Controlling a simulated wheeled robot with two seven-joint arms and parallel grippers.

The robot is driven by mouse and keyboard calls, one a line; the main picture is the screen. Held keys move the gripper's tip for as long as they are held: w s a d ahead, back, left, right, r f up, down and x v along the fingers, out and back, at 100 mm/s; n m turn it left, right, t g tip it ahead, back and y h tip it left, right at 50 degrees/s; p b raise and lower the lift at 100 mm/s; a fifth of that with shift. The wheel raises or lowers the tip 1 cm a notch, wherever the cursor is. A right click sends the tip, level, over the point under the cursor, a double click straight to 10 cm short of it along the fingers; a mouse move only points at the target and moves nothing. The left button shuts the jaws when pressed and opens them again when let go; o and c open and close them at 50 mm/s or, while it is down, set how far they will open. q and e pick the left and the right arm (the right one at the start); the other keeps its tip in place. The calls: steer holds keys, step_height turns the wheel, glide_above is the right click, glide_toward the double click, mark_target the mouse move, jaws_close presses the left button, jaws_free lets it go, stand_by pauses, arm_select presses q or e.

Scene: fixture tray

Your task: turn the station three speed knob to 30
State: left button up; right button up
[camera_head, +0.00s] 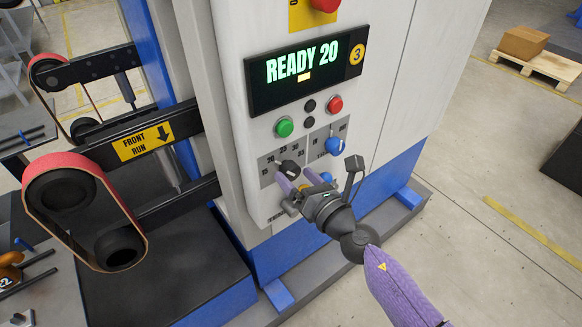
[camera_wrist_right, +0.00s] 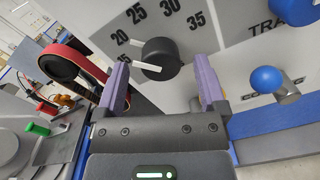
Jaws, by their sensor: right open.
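The black speed knob (camera_head: 289,168) sits on the grey scale plate of the station panel. It also shows in the right wrist view (camera_wrist_right: 160,58), with the numbers 20, 25, 30 and 35 around it. White marks lie at its left side, toward the 20. The display (camera_head: 305,68) reads READY 20 beside a yellow 3 badge. My right gripper (camera_head: 299,180) is open, its purple fingers on either side of the knob's front in the wrist view, with gaps visible. My left gripper is not in view.
Green (camera_head: 284,127) and red (camera_head: 335,104) buttons sit above the knob. A blue knob (camera_head: 334,146) is to its right, and a blue ball-ended lever (camera_wrist_right: 267,80) is low right in the wrist view. A belt unit (camera_head: 68,190) stands left of the panel.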

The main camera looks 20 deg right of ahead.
steer(key=shift+x, duration=0.85)
steer(key=shift+w, duration=0.1)
jaws_close()
